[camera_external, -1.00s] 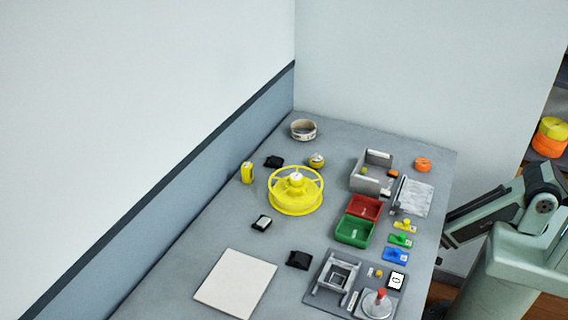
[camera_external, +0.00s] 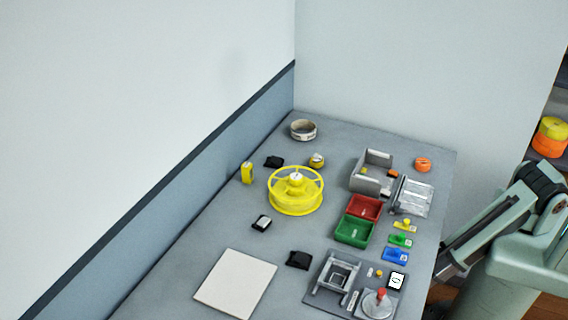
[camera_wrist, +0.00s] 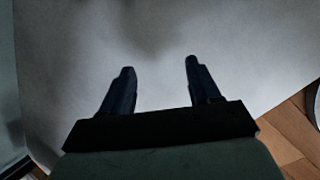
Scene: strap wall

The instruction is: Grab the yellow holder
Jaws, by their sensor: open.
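A small yellow holder (camera_external: 405,225) lies near the right edge of the table, in a row with a green one (camera_external: 400,240) and a blue one (camera_external: 396,256). A larger yellow spool-like reel (camera_external: 296,203) stands mid-table; I cannot tell for certain which of the two the task names. My gripper (camera_wrist: 160,67) is open and empty in the wrist view, its two dark fingers apart before a plain pale surface. Neither yellow thing shows there. In the external view my gripper is out of sight; only my arm shows at the right.
A red bin (camera_external: 364,207) and a green bin (camera_external: 354,231) sit left of the small holders. A grey open box (camera_external: 371,172) and a clear tray (camera_external: 413,196) lie behind. A grey fixture with a red-knobbed lever (camera_external: 381,294) is in front. Walls bound the table's left and back.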

